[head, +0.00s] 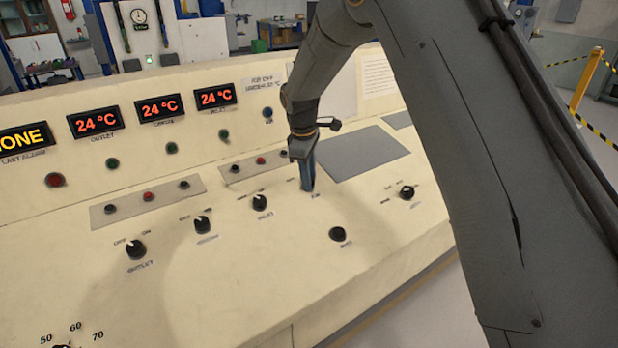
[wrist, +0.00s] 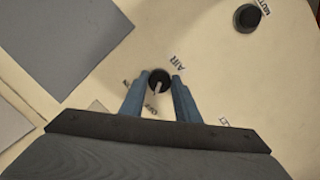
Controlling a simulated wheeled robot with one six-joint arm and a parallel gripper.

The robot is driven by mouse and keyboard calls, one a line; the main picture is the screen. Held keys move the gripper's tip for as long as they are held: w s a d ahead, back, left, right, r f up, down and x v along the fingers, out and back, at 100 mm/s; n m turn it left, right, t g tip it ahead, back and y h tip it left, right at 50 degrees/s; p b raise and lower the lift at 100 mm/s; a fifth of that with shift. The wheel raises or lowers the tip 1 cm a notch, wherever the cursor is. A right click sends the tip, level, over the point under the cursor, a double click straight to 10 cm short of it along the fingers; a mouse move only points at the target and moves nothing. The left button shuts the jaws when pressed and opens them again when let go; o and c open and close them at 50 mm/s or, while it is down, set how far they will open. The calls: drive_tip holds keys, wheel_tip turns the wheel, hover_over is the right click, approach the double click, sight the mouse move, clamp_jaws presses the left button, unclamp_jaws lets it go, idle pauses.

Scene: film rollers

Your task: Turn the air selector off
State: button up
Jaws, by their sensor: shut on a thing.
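The air selector is a small round black knob (wrist: 159,76) with a light pointer line, next to a label reading AIR (wrist: 179,62) in the wrist view. Its pointer runs down the picture, roughly toward a small label that seems to read OFF (wrist: 152,107) between the fingers. My gripper (wrist: 160,82) has its two blue fingers closed on either side of the knob. In the head view my gripper (head: 308,184) reaches down to the sloping panel, and its fingers hide the knob there.
The cream console (head: 230,290) carries other black selectors, such as one at the right (head: 407,192) and a round knob (head: 338,234) nearer the front. A grey plate (head: 360,152) lies beside my gripper. Red displays (head: 215,96) line the upright back panel.

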drive_tip(key=shift+n, duration=0.3)
idle(0.4)
drive_tip(key=o, duration=1)
drive_tip(key=shift+o, duration=0.2)
drive_tip(key=r, duration=0.2)
drive_tip(key=r+b, duration=0.1)
drive_tip(key=r, duration=0.2)
drive_tip(key=s+r+b, duration=0.1)
drive_tip(key=r, duration=0.1)
drive_tip(key=shift+a+r, duration=0.35)
drive_tip(key=s+d+f+m, duration=0.2)
drive_tip(key=s+d+m, duration=0.3)
drive_tip(key=s, duration=0.5)
drive_tip(key=s+d+f+m, duration=0.2)
drive_tip(key=s+d+m, duration=0.3)
drive_tip(key=s+d, duration=0.4)
drive_tip(key=s+d+f+m+y, duration=0.1)
drive_tip(key=s+d+m, duration=0.4)
drive_tip(key=s, duration=0.7)
drive_tip(key=shift+s+d+f+g, duration=0.35)
drive_tip(key=shift+d+f, duration=0.3)
drive_tip(key=shift+d, duration=0.35)
